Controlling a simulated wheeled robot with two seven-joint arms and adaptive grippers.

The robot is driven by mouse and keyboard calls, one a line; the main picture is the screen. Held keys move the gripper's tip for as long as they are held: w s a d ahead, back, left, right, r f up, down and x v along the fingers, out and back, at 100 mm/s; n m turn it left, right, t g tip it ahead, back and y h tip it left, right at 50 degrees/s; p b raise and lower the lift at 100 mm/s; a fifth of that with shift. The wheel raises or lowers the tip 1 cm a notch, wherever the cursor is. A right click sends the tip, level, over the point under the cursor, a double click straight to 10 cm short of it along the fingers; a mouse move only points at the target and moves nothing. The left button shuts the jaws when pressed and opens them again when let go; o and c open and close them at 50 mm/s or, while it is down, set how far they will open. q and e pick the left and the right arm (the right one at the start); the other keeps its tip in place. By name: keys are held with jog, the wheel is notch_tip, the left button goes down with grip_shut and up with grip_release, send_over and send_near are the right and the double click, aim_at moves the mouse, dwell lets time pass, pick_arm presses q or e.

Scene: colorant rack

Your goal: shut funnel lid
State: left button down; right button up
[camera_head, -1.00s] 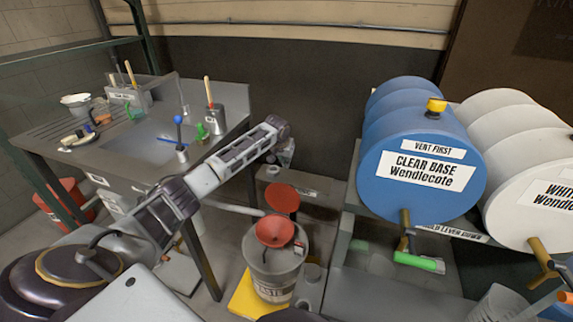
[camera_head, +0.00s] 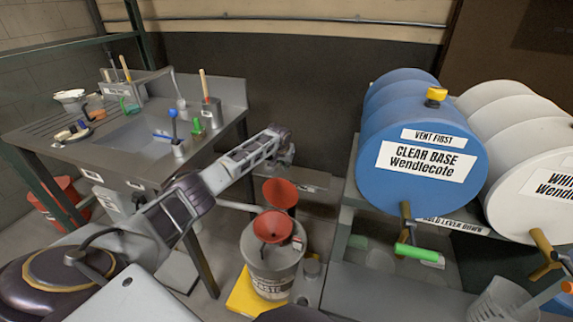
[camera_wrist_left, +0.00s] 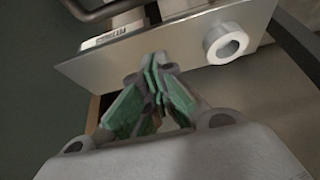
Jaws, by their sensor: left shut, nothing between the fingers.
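A red funnel (camera_head: 268,229) sits on top of the grey waste drum (camera_head: 272,264) in the head view. Its round red lid (camera_head: 280,192) stands raised open at the back of the funnel. My left gripper (camera_head: 287,160) is just above and behind the raised lid, apart from it as far as I can tell. In the left wrist view, its green-padded fingers (camera_wrist_left: 156,68) are closed together with nothing between them. The funnel and lid cannot be made out in that view. My right gripper is out of view.
The waste drum stands on a yellow base (camera_head: 244,293). A sink bench (camera_head: 150,160) is on the left. A blue drum (camera_head: 400,185) and a white drum (camera_head: 545,215) lie on a rack to the right. In the wrist view, a metal plate (camera_wrist_left: 150,50) is close beyond the fingers.

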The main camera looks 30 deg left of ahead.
pick_arm(q)
jog(key=shift+s+d+f, duration=0.15)
jog(key=shift+s+f, duration=0.1)
jog(key=shift+s, duration=0.3)
jog(key=shift+s+d+f, duration=0.1)
jog(key=shift+s+f, duration=0.1)
jog(key=shift+s, duration=0.4)
jog(key=shift+s+d+f, duration=0.15)
jog(key=shift+s+f, duration=0.1)
jog(key=shift+s, duration=0.3)
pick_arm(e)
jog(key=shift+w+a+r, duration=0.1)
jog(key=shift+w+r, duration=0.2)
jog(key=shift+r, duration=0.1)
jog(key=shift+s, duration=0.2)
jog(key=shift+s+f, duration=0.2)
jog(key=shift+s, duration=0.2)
pick_arm(q)
jog(key=shift+s, duration=0.1)
